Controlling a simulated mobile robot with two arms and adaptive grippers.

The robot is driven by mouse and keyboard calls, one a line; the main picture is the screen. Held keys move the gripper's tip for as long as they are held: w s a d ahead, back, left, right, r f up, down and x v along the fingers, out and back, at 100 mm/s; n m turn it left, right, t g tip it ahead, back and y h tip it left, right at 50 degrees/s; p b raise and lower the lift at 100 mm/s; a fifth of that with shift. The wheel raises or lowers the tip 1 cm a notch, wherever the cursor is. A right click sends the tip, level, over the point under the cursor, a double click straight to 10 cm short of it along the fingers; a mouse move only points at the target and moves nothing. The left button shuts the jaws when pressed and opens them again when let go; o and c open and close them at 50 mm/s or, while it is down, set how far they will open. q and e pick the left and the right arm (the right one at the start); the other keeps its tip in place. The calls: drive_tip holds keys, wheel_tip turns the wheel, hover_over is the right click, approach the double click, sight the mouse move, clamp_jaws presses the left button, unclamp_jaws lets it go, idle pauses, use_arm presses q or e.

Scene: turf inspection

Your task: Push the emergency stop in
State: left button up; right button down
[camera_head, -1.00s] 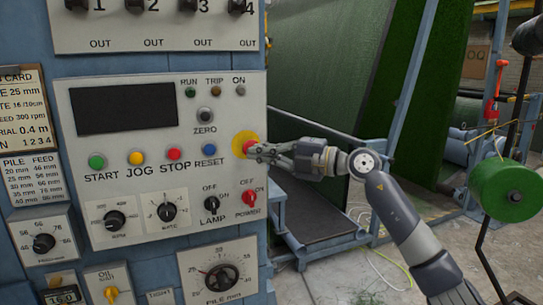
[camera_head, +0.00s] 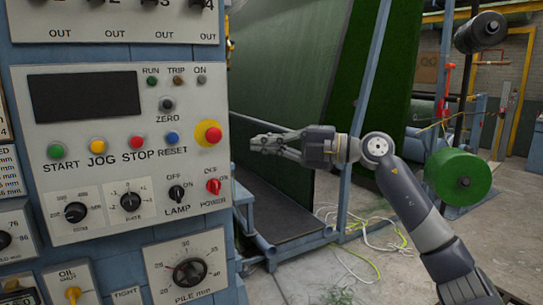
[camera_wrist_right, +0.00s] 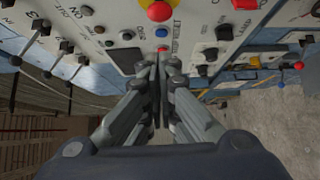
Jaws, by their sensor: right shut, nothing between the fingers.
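The emergency stop is a red mushroom button (camera_head: 213,135) on a round yellow plate (camera_head: 201,127), at the right edge of the white control panel (camera_head: 75,150). The button also shows at the top of the right wrist view (camera_wrist_right: 159,11). I cannot tell how deep it sits. My right gripper (camera_head: 256,143) is shut and empty, to the right of the button in the head view, with a visible gap. In the wrist view its closed fingertips (camera_wrist_right: 158,62) point towards the panel, below the button in the picture. My left gripper is not in view.
Close to the stop are the red POWER switch (camera_head: 213,186), the LAMP switch (camera_head: 177,193) and the blue RESET button (camera_head: 172,138). A blue metal frame (camera_head: 358,120) with green turf stands behind my right arm. A green roll (camera_head: 458,177) is at the right. Cables (camera_head: 375,240) lie on the floor.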

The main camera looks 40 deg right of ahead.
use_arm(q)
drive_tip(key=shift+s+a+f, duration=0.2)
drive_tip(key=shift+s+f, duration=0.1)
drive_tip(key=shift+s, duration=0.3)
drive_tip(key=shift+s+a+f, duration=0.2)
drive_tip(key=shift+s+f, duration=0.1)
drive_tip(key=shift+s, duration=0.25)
use_arm(e)
drive_tip(key=shift+s+d, duration=0.45)
drive_tip(key=shift+s, duration=0.1)
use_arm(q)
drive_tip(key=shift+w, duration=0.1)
use_arm(e)
drive_tip(key=shift+f, duration=0.15)
